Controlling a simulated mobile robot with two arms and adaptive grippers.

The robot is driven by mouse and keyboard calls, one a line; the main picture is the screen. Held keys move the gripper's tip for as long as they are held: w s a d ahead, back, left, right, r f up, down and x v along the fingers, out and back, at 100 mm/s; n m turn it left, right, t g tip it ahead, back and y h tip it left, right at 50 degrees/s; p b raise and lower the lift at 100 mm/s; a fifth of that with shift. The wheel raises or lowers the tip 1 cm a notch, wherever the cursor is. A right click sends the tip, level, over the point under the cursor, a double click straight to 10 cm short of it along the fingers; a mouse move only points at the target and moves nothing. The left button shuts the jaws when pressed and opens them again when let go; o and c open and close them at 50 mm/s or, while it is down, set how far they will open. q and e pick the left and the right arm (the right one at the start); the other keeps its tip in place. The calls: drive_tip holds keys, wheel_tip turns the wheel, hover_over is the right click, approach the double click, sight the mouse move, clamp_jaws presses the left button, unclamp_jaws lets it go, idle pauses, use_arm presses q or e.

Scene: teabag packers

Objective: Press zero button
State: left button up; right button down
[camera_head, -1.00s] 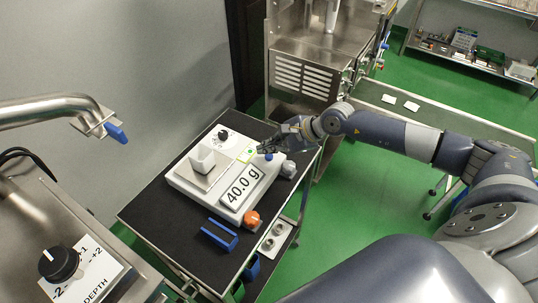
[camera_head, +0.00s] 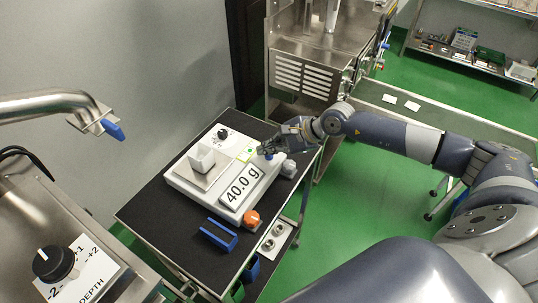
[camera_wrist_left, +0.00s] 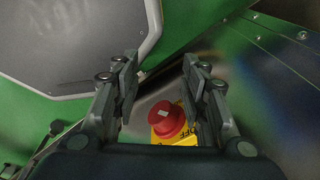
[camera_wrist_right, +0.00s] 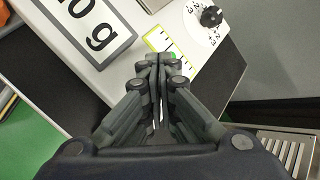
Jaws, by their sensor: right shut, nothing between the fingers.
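A white scale (camera_head: 233,212) stands on a black-topped cart and its display (camera_head: 241,186) reads 40.0 g. My right gripper (camera_head: 265,152) is shut and empty over the scale's far right edge, close to that label. In the right wrist view its tips (camera_wrist_right: 158,62) overlap the label's edge; contact cannot be told. My left gripper (camera_wrist_left: 160,75) is open, with a red button (camera_wrist_left: 166,119) beyond its fingers.
An orange knob (camera_head: 251,218) and a grey knob (camera_head: 289,168) stand by the scale. A black dial (camera_head: 223,134) is at its back. A blue handle (camera_head: 219,235) lies on the cart's black top (camera_head: 160,215). A steel machine (camera_head: 302,75) stands behind.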

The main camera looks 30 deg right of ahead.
sight(269, 157)
drive_tip(key=shift+f+b, duration=0.6)
drive_tip(key=shift+b, duration=0.1)
idle(0.6)
drive_tip(key=shift+r, duration=0.1)
drive_tip(key=shift+r+p, duration=0.45)
drive_tip(key=shift+r, duration=0.45)
drive_tip(key=shift+r, duration=0.1)
drive_tip(key=shift+r+p, duration=1.2)
drive_tip(key=shift+r, duration=1.25)
